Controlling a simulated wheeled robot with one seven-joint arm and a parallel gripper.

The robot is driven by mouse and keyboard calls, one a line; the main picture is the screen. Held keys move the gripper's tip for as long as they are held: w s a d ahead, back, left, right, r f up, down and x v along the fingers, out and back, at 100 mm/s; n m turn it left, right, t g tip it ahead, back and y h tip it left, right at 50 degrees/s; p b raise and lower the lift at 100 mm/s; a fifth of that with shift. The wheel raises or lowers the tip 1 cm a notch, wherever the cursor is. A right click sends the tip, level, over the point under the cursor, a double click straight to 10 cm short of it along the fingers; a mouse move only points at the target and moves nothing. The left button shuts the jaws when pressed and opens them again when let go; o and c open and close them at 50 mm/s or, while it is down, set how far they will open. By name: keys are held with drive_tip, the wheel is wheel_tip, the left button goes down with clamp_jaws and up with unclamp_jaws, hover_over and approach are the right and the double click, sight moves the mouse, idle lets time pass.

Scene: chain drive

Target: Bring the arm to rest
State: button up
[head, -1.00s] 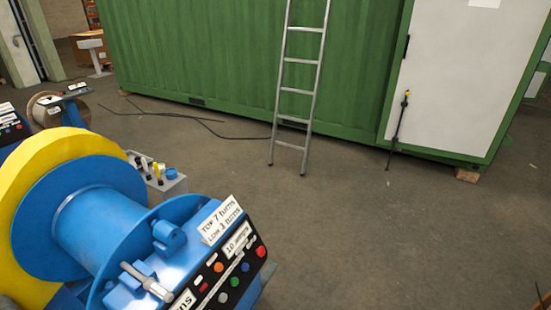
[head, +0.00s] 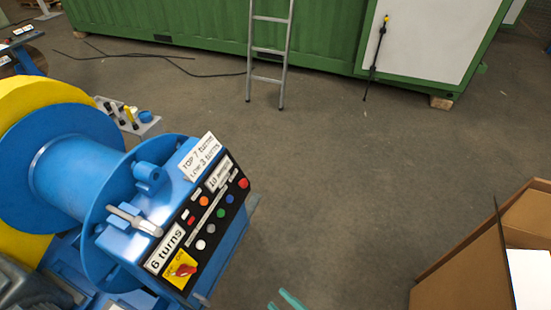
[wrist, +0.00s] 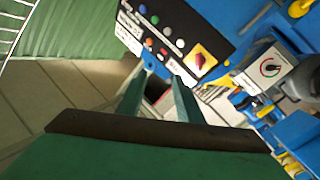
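My gripper (head: 279,299) shows only as teal fingertips at the bottom edge of the head view, right of the blue winch's control panel (head: 205,214). In the wrist view my gripper (wrist: 159,80) has its two green fingers apart, with nothing held between them. The panel, with coloured buttons and a red knob on a yellow plate, lies beyond the fingertips there. I see no contact between fingers and panel. The rest of my arm is hidden in the head view.
The blue and yellow winch (head: 75,180) fills the left. An open cardboard box (head: 465,270) stands at the lower right. A ladder (head: 268,50) leans on the green container (head: 200,22) at the back. The floor between is clear.

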drive_tip(key=s+a+r+m+t+h, duration=0.2)
drive_tip(key=s+r+m+h, duration=0.6)
drive_tip(key=s+m+h, duration=0.4)
drive_tip(key=m+h, duration=0.1)
drive_tip(key=m, duration=0.2)
drive_tip(key=shift+r+m+t, duration=0.3)
drive_tip(key=shift+t, duration=0.1)
drive_tip(key=shift+s+a, duration=0.1)
drive_tip(key=shift+a, duration=0.05)
